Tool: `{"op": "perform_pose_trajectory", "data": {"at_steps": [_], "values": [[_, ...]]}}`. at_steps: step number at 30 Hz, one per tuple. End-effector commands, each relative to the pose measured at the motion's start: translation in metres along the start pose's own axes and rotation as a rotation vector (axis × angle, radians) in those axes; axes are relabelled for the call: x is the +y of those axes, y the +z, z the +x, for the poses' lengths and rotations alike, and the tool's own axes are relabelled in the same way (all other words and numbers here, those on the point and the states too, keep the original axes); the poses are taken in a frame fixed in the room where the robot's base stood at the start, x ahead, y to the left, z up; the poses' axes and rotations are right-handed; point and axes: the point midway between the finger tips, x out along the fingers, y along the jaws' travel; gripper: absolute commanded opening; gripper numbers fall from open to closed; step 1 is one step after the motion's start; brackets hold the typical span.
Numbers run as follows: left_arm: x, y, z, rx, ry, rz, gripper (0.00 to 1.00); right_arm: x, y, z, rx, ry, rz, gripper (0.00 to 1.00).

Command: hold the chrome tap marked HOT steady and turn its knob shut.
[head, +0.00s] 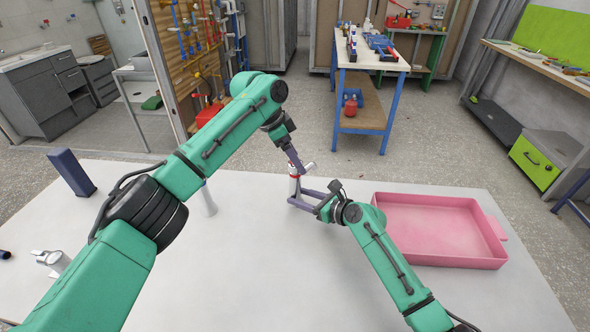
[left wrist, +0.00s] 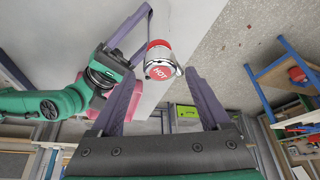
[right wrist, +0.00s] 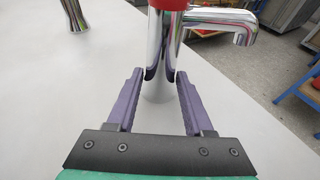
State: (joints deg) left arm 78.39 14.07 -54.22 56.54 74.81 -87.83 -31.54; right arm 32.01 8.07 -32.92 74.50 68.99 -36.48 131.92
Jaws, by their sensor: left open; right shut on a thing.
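The chrome tap marked HOT (left wrist: 160,58) stands upright on the white table, with a red knob (left wrist: 165,72) on top and a spout to one side. In the head view the tap (head: 294,188) is partly hidden by my grippers. My right gripper (right wrist: 158,76) is shut on the tap's chrome body (right wrist: 160,45) below the red part, one finger on each side. My left gripper (left wrist: 161,74) is open above the tap. Its fingers point down at the knob, with the HOT face showing between their tips; I cannot tell whether they touch it.
A pink tray (head: 440,198) lies on the right of the white table (head: 240,290). A dark blue block (head: 71,172) stands at the far left.

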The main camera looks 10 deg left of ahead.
Motion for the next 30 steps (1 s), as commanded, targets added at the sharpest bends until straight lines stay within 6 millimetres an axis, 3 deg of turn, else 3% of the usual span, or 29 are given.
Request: {"op": "perform_pose_trajectory", "data": {"at_steps": [6,12,13,15,25,30], "values": [[0.000,-0.009,-0.019,-0.001,0.000,0.000,0.80,0.000,-0.003,0.000,0.006,0.001,0.001,0.12],[0.000,-0.010,-0.021,-0.001,0.000,-0.001,0.80,0.000,-0.003,0.000,0.006,0.001,0.001,0.12],[0.000,-0.010,-0.021,-0.001,0.000,-0.001,0.80,0.000,-0.003,0.000,0.006,0.001,0.001,0.59],[0.000,-0.010,-0.021,-0.001,0.000,0.000,0.80,0.000,-0.003,0.000,0.005,0.001,0.001,0.86],[0.000,-0.010,-0.021,-0.001,0.000,0.000,0.80,0.000,-0.001,-0.001,0.001,0.000,0.000,0.87],[0.000,-0.010,-0.021,-0.001,0.000,0.000,0.80,-0.001,-0.002,-0.023,0.001,-0.001,0.000,0.87]]}}
